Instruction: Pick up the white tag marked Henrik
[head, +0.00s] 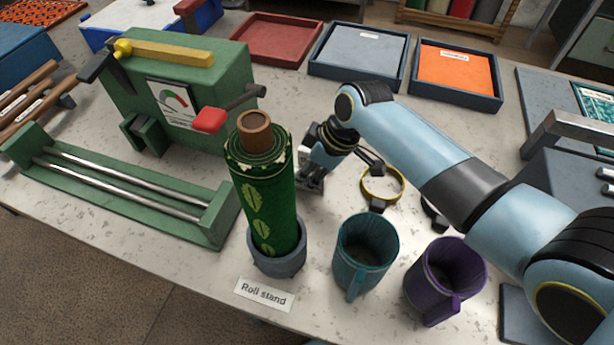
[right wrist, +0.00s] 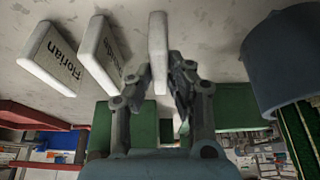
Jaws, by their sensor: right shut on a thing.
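In the right wrist view, a white tag (right wrist: 157,50) stands between the fingertips of my right gripper (right wrist: 160,84), which is shut on it. The tag is seen nearly edge-on, so I cannot read any name on it. To its left stand a white tag marked Florian (right wrist: 54,60) and another white tag (right wrist: 102,52) whose lettering is partly hidden by a finger. In the head view, my right gripper (head: 312,178) is low at the table behind the green roll, which partly hides the tags. My left gripper is not in view.
A green rolled rug (head: 265,195) stands upright in a grey roll stand (head: 277,262), close to my gripper. A teal mug (head: 365,250), a purple mug (head: 443,280) and a yellow ring (head: 382,186) are nearby. A green machine (head: 195,100) is left; trays (head: 358,87) line the back.

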